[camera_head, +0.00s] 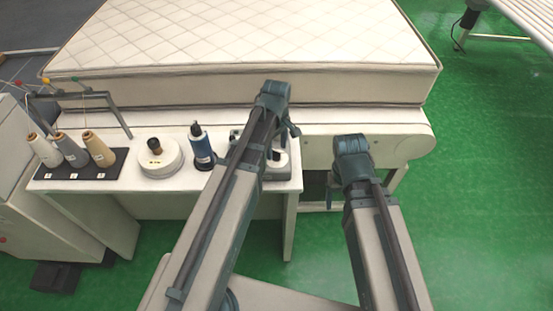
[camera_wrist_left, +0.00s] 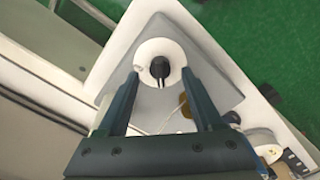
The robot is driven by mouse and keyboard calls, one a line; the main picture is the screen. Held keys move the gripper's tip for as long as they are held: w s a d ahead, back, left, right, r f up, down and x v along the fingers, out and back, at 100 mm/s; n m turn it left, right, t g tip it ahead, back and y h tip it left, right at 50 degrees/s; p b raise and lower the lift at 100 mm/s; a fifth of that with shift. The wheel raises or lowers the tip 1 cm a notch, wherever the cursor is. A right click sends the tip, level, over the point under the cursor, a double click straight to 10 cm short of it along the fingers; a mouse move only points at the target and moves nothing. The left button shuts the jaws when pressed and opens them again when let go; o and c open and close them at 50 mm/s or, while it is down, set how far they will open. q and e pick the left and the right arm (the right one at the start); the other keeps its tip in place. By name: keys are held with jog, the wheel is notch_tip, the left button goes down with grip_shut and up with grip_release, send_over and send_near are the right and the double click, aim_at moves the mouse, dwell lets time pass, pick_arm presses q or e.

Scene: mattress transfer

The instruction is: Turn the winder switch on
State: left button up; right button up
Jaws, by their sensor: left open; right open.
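The winder switch (camera_wrist_left: 174,52), a white round dial with a black upright knob, sits on a grey plate (camera_wrist_left: 208,88) in the left wrist view. In the head view the switch (camera_head: 277,157) is partly hidden behind my left arm, at the right end of the white table. My left gripper (camera_wrist_left: 160,84) is open, and its fingers point toward the dial with the knob between their lines. I cannot tell whether they touch it. It also shows in the head view (camera_head: 285,132). My right gripper (camera_head: 332,187) is open and empty, mostly hidden by its own arm, right of the table.
A mattress (camera_head: 250,80) lies behind. Green floor is free at right.

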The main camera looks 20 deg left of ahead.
aim_at(276, 155)
pick_arm(q)
notch_tip(276, 155, down, 2)
jog(key=shift+f+b, duration=0.25)
jog(key=shift+b, duration=0.55)
pick_arm(e)
notch_tip(276, 155, down, 3)
jog(key=shift+r, duration=0.2)
pick_arm(q)
grip_shut()
